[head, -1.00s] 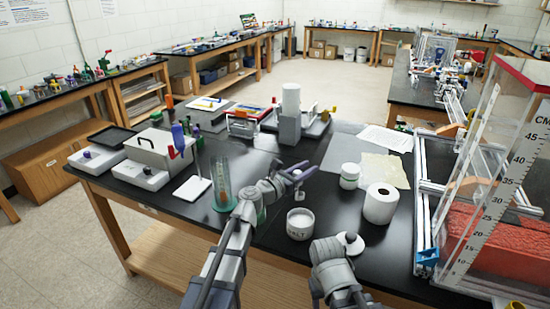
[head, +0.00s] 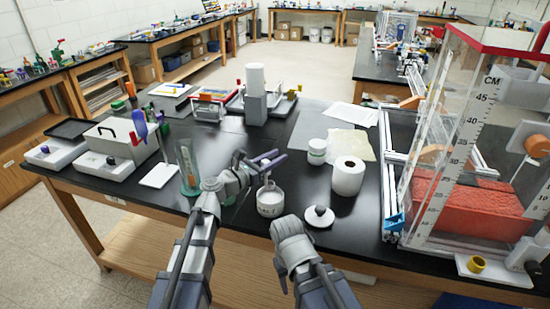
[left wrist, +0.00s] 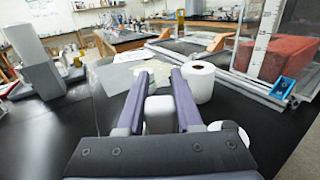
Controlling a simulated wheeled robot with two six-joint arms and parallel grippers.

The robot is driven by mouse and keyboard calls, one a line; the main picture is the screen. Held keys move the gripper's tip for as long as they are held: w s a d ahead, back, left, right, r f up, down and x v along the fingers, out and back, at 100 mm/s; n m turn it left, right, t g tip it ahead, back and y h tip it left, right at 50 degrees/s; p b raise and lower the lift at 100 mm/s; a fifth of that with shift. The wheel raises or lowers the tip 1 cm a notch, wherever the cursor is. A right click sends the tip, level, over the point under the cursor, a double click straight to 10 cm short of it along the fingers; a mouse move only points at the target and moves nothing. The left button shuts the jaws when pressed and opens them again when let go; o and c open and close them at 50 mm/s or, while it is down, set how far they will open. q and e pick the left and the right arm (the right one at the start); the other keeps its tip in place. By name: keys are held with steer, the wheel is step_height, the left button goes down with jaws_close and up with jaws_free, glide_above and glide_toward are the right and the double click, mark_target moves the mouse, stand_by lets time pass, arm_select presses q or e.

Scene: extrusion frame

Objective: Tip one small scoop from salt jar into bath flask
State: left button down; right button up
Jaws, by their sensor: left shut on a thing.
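The white salt jar (head: 270,201) stands open near the front of the black bench, its label partly readable. My left gripper (head: 264,161) is just above it, shut on a thin pale upright thing, apparently the scoop (head: 268,178), whose lower end reaches the jar mouth. A white lid with a dark knob (head: 319,216) lies right of the jar. A greenish vessel (head: 229,200) is mostly hidden by my left arm; I cannot tell whether it is the bath flask. My right gripper's fingers are not visible.
A paper roll (head: 348,176) and a small white tub (head: 317,151) stand behind the lid. A glass cylinder on a green base (head: 187,168) stands left of my left arm. A large clear tank (head: 460,150) fills the right side.

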arm_select(q)
steer(key=shift+f+b, duration=2.55)
steer(key=shift+f, duration=0.3)
steer(key=shift+r, duration=0.15)
step_height(320, 180, up, 10)
steer(key=p, duration=1)
steer(key=w+a+p, duration=0.1)
steer(key=w+a, duration=0.3)
steer(key=a, duration=1.1)
steer(key=shift+a+r, duration=0.2)
steer(key=shift+r, duration=0.15)
steer(key=shift+w, duration=0.1)
